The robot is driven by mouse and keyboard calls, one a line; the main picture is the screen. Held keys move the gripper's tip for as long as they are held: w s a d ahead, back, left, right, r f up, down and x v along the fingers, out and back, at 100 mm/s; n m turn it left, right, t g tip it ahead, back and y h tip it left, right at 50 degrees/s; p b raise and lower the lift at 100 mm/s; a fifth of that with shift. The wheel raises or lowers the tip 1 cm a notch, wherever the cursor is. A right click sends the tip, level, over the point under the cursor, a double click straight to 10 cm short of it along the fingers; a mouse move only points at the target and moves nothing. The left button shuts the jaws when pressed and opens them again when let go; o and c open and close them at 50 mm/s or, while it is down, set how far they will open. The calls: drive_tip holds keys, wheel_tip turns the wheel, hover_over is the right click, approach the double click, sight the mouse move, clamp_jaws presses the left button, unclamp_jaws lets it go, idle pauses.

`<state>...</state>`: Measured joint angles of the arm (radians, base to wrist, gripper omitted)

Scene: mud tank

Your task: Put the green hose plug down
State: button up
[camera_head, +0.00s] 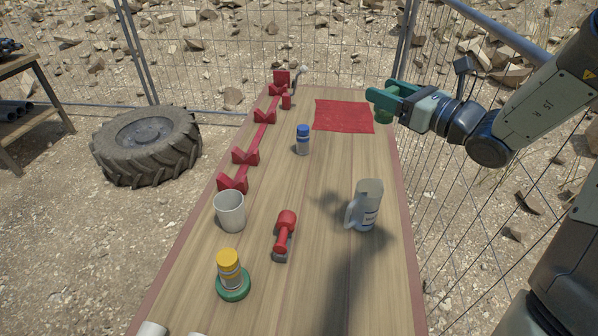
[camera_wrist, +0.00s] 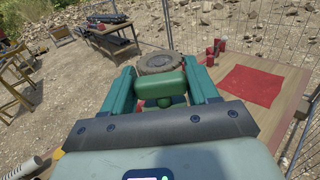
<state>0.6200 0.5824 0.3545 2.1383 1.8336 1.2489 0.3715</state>
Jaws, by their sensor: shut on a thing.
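My gripper (camera_head: 388,97) has green fingers and is at the far right of the table in the head view, above the table near its right edge. It is shut on the green hose plug (camera_wrist: 163,83). In the wrist view the plug's rounded green body sits between the two fingers, and a rounder green part shows below it. In the head view only a little of the plug (camera_head: 383,117) shows under the fingers. The plug is held above the table, to the right of the red cloth (camera_head: 343,116).
A red notched rack (camera_head: 246,155) lines the left edge. The cloth is bare.

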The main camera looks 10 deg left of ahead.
drive_tip(key=w+a+f+m+t+h, duration=0.3)
drive_tip(key=w+a+f+h, duration=0.1)
drive_tip(key=w+a+f, duration=0.7)
drive_tip(key=shift+w+a+f+m+t+h, duration=0.4)
drive_tip(key=shift+a+f, duration=1.25)
drive_tip(key=shift+f, duration=1.85)
drive_tip(key=shift+w+a+f+m+t+h, duration=0.1)
drive_tip(key=shift+a+f+m+t+h, duration=0.45)
drive_tip(key=shift+a+f, duration=2.05)
drive_tip(key=shift+w+a+f+m+t+h, duration=0.3)
drive_tip(key=shift+a+f+h, duration=0.4)
drive_tip(key=shift+f, duration=3.65)
drive_tip(key=shift+s+f, duration=0.1)
drive_tip(key=shift+s, duration=0.05)
drive_tip(key=shift+f, duration=0.4)
drive_tip(key=shift+f, duration=0.1)
